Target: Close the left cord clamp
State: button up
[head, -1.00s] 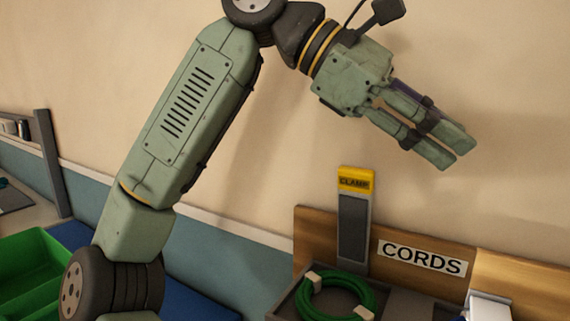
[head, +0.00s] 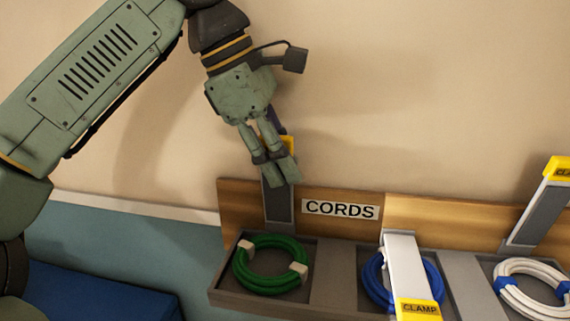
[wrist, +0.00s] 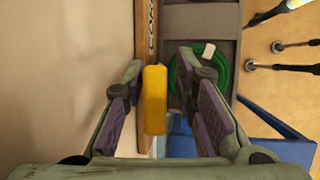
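The left cord clamp (head: 279,208) stands upright as a grey bar behind the green cord coil (head: 265,265). Its yellow end (head: 289,143) is mostly hidden behind my gripper (head: 280,172) in the head view. In the wrist view the yellow end (wrist: 155,98) sits between the two fingers of my gripper (wrist: 161,64), with gaps on both sides. The fingers are open and hold nothing. The green coil lies in the left compartment and also shows beyond the right finger in the wrist view (wrist: 221,62).
The middle clamp (head: 405,265) lies down over a blue coil (head: 375,285). The right clamp (head: 537,212) stands raised behind a white coil (head: 533,288). A wooden back board with a CORDS sign (head: 341,209) runs behind the tray (head: 330,285). The wall is close behind.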

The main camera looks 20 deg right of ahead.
jog(key=shift+s+d+f, duration=0.1)
jog(key=shift+d+f, duration=0.2)
jog(key=shift+f, duration=0.3)
jog(key=shift+c, duration=0.5)
grip_shut()
